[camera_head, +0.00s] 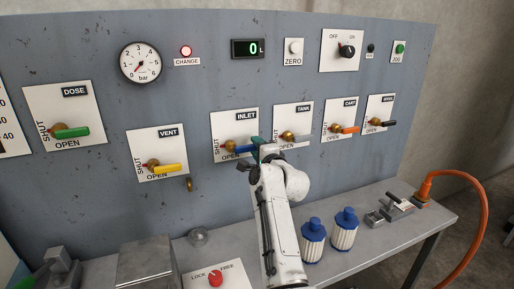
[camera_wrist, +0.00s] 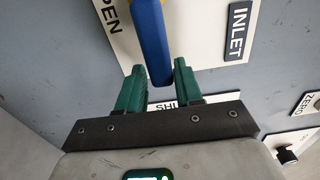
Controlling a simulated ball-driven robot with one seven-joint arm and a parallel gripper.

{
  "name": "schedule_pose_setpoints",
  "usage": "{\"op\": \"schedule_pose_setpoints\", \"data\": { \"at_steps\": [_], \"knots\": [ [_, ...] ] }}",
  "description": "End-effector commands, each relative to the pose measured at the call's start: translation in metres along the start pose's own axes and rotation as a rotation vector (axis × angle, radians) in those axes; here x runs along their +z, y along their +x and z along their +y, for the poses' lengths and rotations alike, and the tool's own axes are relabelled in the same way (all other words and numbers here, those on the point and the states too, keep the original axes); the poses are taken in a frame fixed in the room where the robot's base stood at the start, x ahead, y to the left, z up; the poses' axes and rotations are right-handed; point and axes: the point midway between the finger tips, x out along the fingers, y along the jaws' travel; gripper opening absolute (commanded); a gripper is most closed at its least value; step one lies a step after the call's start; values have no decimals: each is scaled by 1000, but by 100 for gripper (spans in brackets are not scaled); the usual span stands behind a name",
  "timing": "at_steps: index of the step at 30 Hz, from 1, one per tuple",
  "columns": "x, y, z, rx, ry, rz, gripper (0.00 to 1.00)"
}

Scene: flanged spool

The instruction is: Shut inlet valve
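The inlet valve is a blue lever (camera_head: 238,149) on a white plate marked INLET, SHUT and OPEN. In the head view the lever lies roughly level, pointing right above the word OPEN. My gripper (camera_head: 257,152) is at its right end and hides part of it. In the wrist view the blue lever (camera_wrist: 152,45) comes down from the top edge, with its end between the two green fingers of my gripper (camera_wrist: 158,75). The fingers are apart, with a gap visible on each side of the lever. The word SHUT is partly hidden behind my gripper.
Below, the bench bears two blue-capped bottles (camera_head: 313,240) (camera_head: 344,229) and a red lock knob (camera_head: 215,278). An orange hose (camera_head: 478,190) hangs at right.

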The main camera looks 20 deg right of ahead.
Motion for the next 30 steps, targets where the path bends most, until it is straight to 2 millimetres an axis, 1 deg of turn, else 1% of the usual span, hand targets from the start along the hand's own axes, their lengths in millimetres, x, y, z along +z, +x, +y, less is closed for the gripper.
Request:
{"op": "schedule_pose_setpoints", "data": {
  "at_steps": [1,4,12,16,20,30],
  "knots": [
    [-1,0,1,1,0,1,39],
    [0,0,0,0,-1,1,49],
    [0,-1,-1,-2,-2,0,49],
    [0,-8,0,-2,-1,0,49],
    [1,-23,0,-3,-3,-1,49],
    [0,-78,1,-2,-3,0,49]
  ]
}}
